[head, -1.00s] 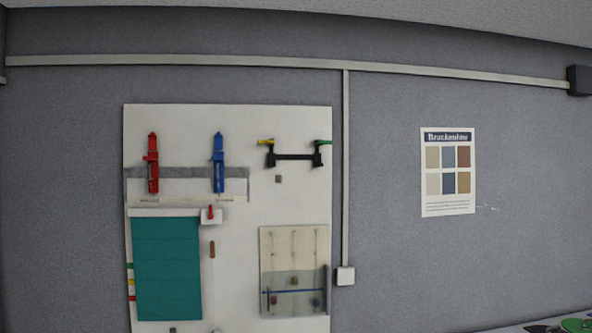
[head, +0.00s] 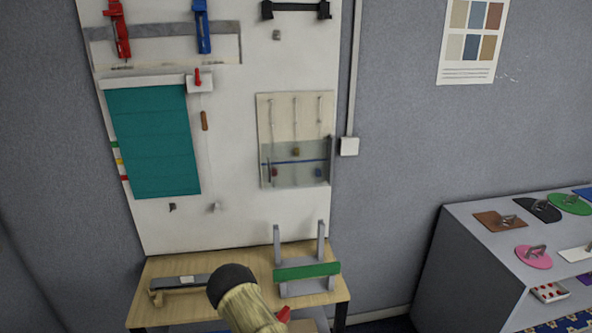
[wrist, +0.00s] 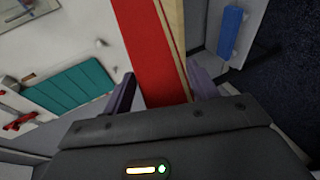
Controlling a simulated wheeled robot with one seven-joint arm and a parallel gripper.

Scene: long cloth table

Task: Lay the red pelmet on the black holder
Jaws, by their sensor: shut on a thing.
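The red pelmet (wrist: 143,45) is a long red board with a pale wooden side, and it fills the upper middle of the wrist view. My gripper (wrist: 163,90) is shut on it, with dark fingers on either side. In the head view a small red piece (head: 284,314) shows at the bottom beside my arm; it looks like part of the pelmet, the rest hidden. The black holder (head: 295,7) is a dark bracket on the white board, cut by the top edge of the head view. The pelmet is apart from it.
The white board (head: 230,225) carries a teal blind (head: 152,145), a red clamp (head: 118,30), a blue clamp (head: 202,28) and a beige panel (head: 280,115). Below stands a wooden table (head: 233,262) with a grey rack holding a green board (head: 308,271). A grey shelf (head: 450,260) with coloured pieces stands right.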

